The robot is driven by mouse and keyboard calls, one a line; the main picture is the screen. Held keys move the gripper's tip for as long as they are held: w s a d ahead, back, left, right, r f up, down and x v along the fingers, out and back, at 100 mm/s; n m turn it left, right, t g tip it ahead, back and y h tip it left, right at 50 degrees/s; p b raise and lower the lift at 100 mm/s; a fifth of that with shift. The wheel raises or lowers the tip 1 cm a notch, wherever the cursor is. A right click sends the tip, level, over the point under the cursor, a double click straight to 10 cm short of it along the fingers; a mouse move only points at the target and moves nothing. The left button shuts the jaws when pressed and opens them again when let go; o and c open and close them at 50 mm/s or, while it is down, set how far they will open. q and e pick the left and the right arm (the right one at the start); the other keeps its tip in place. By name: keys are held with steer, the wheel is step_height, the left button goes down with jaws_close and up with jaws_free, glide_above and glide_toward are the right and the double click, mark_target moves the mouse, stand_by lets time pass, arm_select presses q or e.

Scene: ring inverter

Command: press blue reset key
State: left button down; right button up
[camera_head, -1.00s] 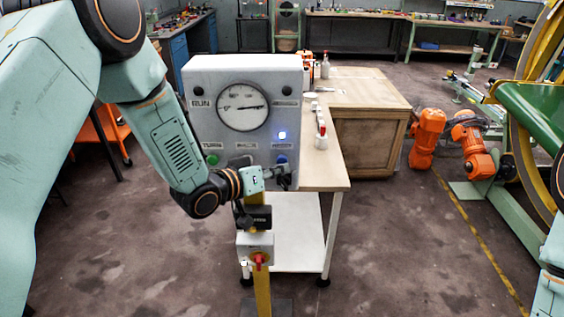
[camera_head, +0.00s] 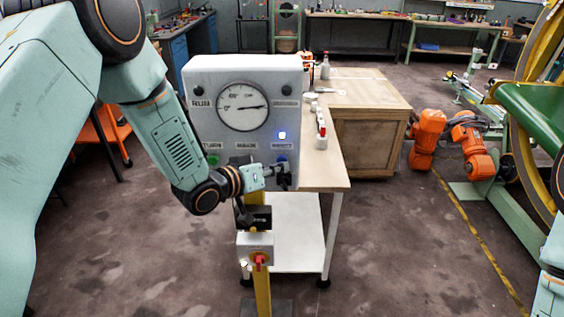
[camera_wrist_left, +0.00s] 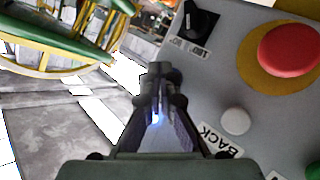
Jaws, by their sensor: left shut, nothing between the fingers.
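A grey control box (camera_head: 243,72) with a round gauge stands on the bench. A lit blue lamp (camera_head: 282,135) is on its right side, and the blue key (camera_head: 281,157) is below it, just above my left gripper's tip. My left gripper (camera_head: 283,171) is shut and empty, close to the lower right of the box front. I cannot tell whether it touches the key. The left wrist view shows the closed fingers (camera_wrist_left: 158,75) with a blue glow between them; the blue key is not clear there. My right gripper is out of view.
A green button (camera_head: 213,160) is at the box's lower left. A yellow post carries a small box with a red knob (camera_head: 258,260). The wrist view shows a large red button (camera_wrist_left: 290,50), a black knob (camera_wrist_left: 200,20) and a white button (camera_wrist_left: 235,121).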

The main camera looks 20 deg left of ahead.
arm_select(q)
steer(key=shift+w+a, duration=0.1)
steer(key=shift+w, duration=0.15)
steer(key=shift+s, duration=0.15)
stand_by(0.3)
steer(key=shift+s+d+r, duration=0.1)
steer(key=shift+s+d, duration=0.2)
steer(key=shift+s, duration=0.45)
steer(key=shift+s, duration=0.1)
steer(key=s, duration=0.2)
steer(key=s+d+p, duration=0.1)
steer(key=s, duration=0.1)
steer(key=shift+s+d, duration=0.2)
steer(key=shift+s, duration=0.1)
